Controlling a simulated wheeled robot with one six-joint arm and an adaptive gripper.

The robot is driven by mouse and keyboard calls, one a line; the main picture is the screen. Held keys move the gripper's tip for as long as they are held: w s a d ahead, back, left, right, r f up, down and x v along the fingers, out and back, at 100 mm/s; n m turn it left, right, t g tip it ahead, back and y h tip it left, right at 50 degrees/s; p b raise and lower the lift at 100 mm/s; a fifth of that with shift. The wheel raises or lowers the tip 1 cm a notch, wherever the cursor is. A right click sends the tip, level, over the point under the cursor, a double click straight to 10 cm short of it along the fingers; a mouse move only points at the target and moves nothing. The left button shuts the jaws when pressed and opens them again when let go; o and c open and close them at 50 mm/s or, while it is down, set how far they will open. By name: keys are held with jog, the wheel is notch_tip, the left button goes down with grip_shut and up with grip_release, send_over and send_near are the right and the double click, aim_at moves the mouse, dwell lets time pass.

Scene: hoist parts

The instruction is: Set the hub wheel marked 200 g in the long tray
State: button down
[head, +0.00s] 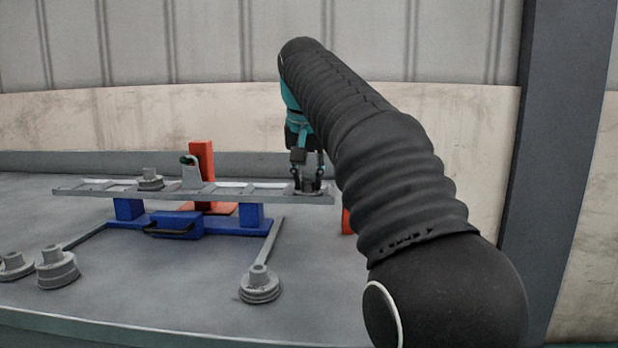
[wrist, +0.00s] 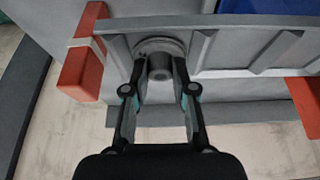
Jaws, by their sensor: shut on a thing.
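My gripper (head: 307,172) is at the right end of the long grey tray (head: 105,191), pointing down. It is shut on the hub of a grey hub wheel (head: 308,188). In the wrist view the fingers (wrist: 160,88) sit on both sides of that wheel's hub (wrist: 159,66), and its round flange (wrist: 155,44) lies within the tray's end compartment. I cannot tell whether it touches the tray floor. The tray's cross ribs show in the wrist view (wrist: 202,48). Another hub wheel (head: 150,180) sits on the tray left of centre. No weight marking is legible.
Hub wheels stand on the bench at the front centre (head: 260,287) and front left (head: 57,270), (head: 14,267). Blue supports (head: 175,224) with a dark handle bear the tray. A red-orange upright (head: 202,160) stands behind it. The bench front right of the blue supports is mostly clear.

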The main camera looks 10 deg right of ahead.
jog(key=c, duration=0.9)
grip_release()
jog(key=shift+c, duration=0.2)
jog(key=p+v, duration=0.5)
jog(key=v, duration=0.7)
jog(key=shift+r, duration=0.15)
